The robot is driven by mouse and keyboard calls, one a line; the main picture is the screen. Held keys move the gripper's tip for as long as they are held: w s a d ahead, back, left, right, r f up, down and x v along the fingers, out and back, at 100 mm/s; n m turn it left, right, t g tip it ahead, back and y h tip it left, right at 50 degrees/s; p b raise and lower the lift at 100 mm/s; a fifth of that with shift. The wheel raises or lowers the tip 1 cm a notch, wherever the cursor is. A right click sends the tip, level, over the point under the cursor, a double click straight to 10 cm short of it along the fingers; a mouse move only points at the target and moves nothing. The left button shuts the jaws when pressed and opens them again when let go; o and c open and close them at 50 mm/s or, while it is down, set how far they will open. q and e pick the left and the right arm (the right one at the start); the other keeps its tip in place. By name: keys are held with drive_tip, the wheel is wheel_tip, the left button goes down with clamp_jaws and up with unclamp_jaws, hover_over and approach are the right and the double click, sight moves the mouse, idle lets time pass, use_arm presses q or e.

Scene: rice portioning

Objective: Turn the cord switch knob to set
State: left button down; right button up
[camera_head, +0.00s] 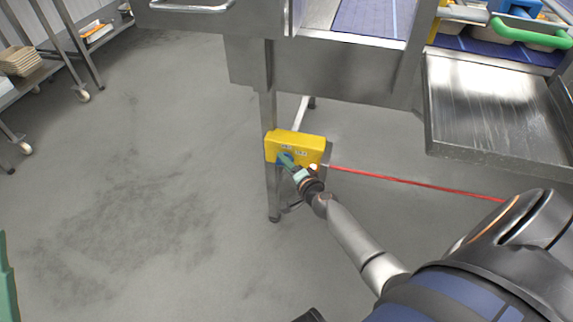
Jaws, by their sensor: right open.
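The yellow cord switch box (305,140) is fixed to a metal leg of the machine, near the picture's centre. A red cord (420,184) runs from the box's right side to the right. My right gripper (291,166) is open with its fingertips at the knob; I cannot tell whether they touch it. The knob's exact setting cannot be read. My left gripper is not in view.
A steel machine frame (330,70) stands above and behind the box. A steel tray (500,105) juts out at the right. Wheeled racks with a stack of beige trays (20,61) stand at the upper left. The grey floor (130,190) at the left is clear.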

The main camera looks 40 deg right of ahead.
drive_tip(key=shift+c, duration=0.2)
clamp_jaws()
